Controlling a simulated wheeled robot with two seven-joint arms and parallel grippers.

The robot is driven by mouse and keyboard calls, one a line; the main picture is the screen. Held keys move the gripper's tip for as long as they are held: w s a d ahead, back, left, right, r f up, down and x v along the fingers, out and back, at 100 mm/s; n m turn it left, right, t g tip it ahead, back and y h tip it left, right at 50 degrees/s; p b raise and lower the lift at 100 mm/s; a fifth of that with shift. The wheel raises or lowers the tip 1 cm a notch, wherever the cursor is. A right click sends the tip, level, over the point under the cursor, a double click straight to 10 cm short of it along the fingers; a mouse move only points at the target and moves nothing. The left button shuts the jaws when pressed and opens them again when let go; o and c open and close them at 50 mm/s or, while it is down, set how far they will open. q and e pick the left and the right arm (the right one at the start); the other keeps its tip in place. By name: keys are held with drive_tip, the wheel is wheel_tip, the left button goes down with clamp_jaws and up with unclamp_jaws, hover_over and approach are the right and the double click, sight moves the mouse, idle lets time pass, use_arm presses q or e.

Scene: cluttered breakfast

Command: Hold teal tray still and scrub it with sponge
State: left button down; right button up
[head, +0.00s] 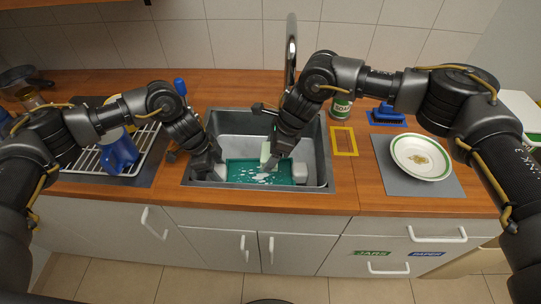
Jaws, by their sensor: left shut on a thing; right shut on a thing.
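The teal tray (247,179) lies in the metal sink (321,166), with white patches on its surface. My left gripper (217,175) is at the tray's left end and is shut on it; the fingertips are partly hidden. My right gripper (270,166) reaches down over the middle of the tray, shut on the pale green sponge (265,153). The sponge is partly hidden by the gripper, so I cannot tell whether it touches the tray.
A faucet (291,45) rises behind the sink. A drying rack (88,163) with a blue item (118,152) stands left. On the right are a soap can (341,106), a yellow square outline (344,141), and a plate (420,157) on a grey mat (393,184).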

idle(0.4)
use_arm(q)
drive_tip(key=c, duration=0.5)
unclamp_jaws()
drive_tip(key=shift+v, duration=3.8)
drive_tip(key=v, duration=1.2)
drive_tip(key=shift+s, duration=0.1)
